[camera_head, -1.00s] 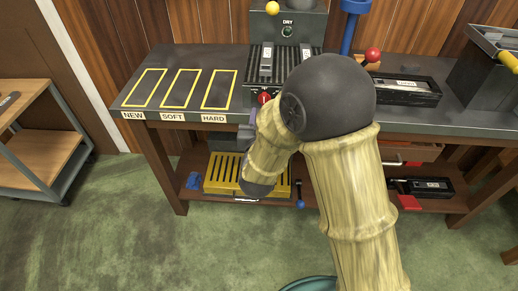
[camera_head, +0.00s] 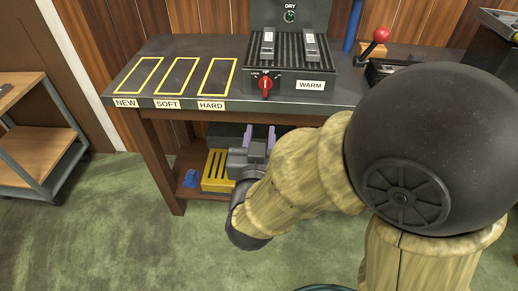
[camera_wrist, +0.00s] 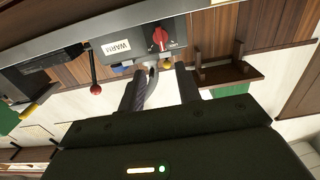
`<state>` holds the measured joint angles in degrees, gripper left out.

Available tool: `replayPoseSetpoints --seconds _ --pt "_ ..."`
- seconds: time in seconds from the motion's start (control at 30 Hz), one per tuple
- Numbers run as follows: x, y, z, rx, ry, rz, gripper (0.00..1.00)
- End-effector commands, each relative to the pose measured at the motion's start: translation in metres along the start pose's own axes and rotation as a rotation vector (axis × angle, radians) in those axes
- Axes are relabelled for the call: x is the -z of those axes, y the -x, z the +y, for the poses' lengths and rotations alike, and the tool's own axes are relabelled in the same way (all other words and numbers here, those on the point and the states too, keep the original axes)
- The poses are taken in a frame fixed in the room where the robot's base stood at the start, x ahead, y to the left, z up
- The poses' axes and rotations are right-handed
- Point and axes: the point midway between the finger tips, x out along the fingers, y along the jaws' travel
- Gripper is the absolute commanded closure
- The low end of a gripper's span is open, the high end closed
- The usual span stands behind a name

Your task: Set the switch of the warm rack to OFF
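The warm rack (camera_head: 288,62) is a dark ribbed box on the bench, with a white WARM label (camera_head: 311,85) on its front. Its switch is a red knob (camera_head: 265,86) left of that label. The knob also shows in the wrist view (camera_wrist: 159,38); the marks around it are too small to read surely, so I cannot tell its setting. My gripper (camera_head: 259,137) is below the bench's front edge, under the knob and apart from it. In the wrist view my gripper (camera_wrist: 160,78) has its two fingers spread, with no object held between them.
The bench top (camera_head: 150,62) has yellow outlined spaces labelled NEW, SOFT and HARD. A red-balled lever (camera_head: 380,35) stands right of the rack. A yellow slotted tray (camera_head: 218,170) is on the lower shelf behind my gripper. A cart (camera_head: 40,150) stands at left; green floor between is clear.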

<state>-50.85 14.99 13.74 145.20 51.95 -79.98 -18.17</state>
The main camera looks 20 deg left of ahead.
Motion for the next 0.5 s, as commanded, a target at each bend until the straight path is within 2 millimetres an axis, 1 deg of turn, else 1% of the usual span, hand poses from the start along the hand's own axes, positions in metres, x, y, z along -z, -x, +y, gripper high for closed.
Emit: replayPoseSetpoints --seconds 0.03,0.1,0.3,0.5 --pt "-0.004 0.002 0.000 0.002 -0.003 0.004 0.66" --pt "-0.005 0.005 0.000 0.002 -0.004 0.003 0.66" --pt "-0.003 0.012 0.001 0.005 -0.003 0.001 0.66" --pt "-0.001 0.013 0.001 0.006 -0.002 -0.001 0.66"
